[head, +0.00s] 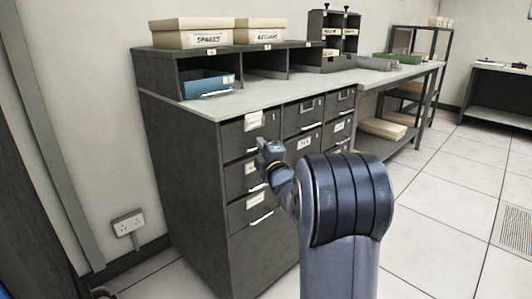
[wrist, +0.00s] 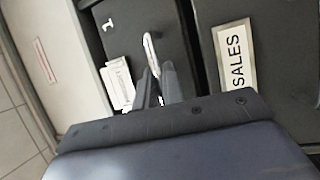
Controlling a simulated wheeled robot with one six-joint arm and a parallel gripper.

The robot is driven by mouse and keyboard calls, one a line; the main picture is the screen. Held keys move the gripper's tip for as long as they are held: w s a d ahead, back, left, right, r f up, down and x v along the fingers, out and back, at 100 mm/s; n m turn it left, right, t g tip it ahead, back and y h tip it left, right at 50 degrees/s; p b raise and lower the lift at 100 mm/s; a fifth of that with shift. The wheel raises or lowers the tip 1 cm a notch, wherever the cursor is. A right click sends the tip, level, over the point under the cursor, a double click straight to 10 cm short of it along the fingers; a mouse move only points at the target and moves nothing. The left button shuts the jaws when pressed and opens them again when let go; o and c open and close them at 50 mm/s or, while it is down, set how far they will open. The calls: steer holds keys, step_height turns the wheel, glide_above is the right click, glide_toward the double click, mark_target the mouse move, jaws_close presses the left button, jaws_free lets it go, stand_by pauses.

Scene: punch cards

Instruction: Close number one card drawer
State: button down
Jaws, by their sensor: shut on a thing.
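The number one card drawer (head: 236,138) is the top left drawer of the dark grey cabinet; its front, marked "1", shows in the wrist view (wrist: 130,25). A white label or card (wrist: 118,82) is on its front. My gripper (head: 268,150) is in front of this drawer. In the wrist view its two fingers (wrist: 158,84) are closed on the drawer's pale bar handle (wrist: 149,50). My gripper hides part of the front in the head view. I cannot tell how far the drawer stands out.
The SALES label (wrist: 236,65) is on the drawer just below. More drawers stand to the right (head: 302,115). The worktop (head: 260,95) carries a shelf unit with boxes (head: 190,33) and a blue tray (head: 206,83). The tiled floor (head: 440,200) to the right is clear.

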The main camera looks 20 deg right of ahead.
steer(key=shift+w+r, duration=0.1)
steer(key=shift+r, duration=0.05)
steer(key=c, duration=1.8)
jaws_free()
steer(key=shift+a, duration=0.1)
steer(key=shift+w, duration=0.1)
steer(key=shift+f, duration=0.2)
steer(key=s, duration=0.3)
steer(key=s+f+p, duration=0.1)
steer(key=s, duration=0.6)
steer(key=shift+s+a+f, duration=0.2)
steer(key=shift+s+f, duration=0.15)
steer(key=shift+s, duration=0.05)
steer(key=shift+w, duration=0.15)
steer(key=w, duration=0.3)
steer(key=w+r, duration=0.1)
steer(key=w, duration=0.2)
steer(key=w+r, duration=0.1)
steer(key=w, duration=0.2)
steer(key=shift+w+d, duration=0.4)
steer(key=shift+s+d+f, duration=0.1)
steer(key=shift+s+d, duration=0.1)
steer(key=shift+s, duration=0.3)
